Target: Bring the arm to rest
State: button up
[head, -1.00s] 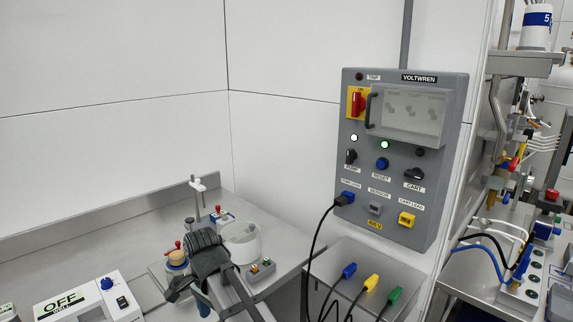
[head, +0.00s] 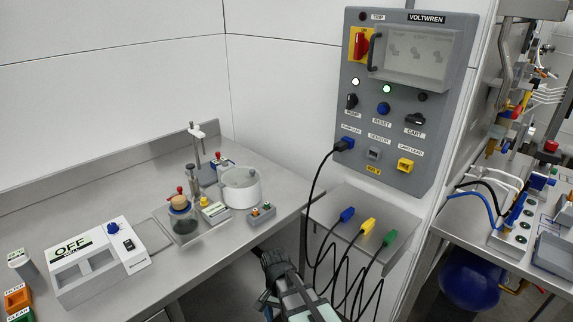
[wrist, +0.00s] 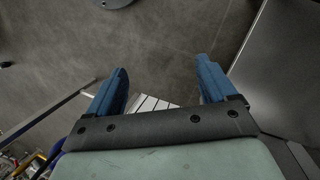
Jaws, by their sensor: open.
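My gripper shows in the wrist view (wrist: 160,88) with its two blue fingers wide apart and nothing between them. It points down over the grey floor (wrist: 170,45). In the head view my gripper (head: 268,300) is low at the bottom edge, in front of the steel bench (head: 215,255) and left of the small steel shelf (head: 400,220). Its fingertips are hard to make out there. It appears apart from the bench and shelf.
A grey control panel (head: 440,110) hangs on the wall, with a black cable plugged in. A white device marked OFF (head: 90,268), a jar (head: 184,220) and a white pot (head: 240,187) stand on the bench.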

jog(key=s+d+f+n+g, duration=0.2)
jog(key=s+d+f, duration=0.95)
jog(key=f, duration=0.35)
jog(key=s+d+f+n, duration=0.1)
jog(key=s+d+f, duration=0.1)
jog(key=s, duration=0.3)
jog(key=s+d+f+g, duration=0.1)
jog(key=s+d+f, duration=0.1)
jog(key=s+f, duration=0.2)
jog(key=s+d+f+n+y, duration=0.1)
jog(key=s+d+f, duration=0.1)
jog(key=s, duration=0.4)
jog(key=shift+s+d+f+n+g, duration=0.3)
jog(key=shift+s+d+f, duration=0.1)
jog(key=shift+f, duration=0.35)
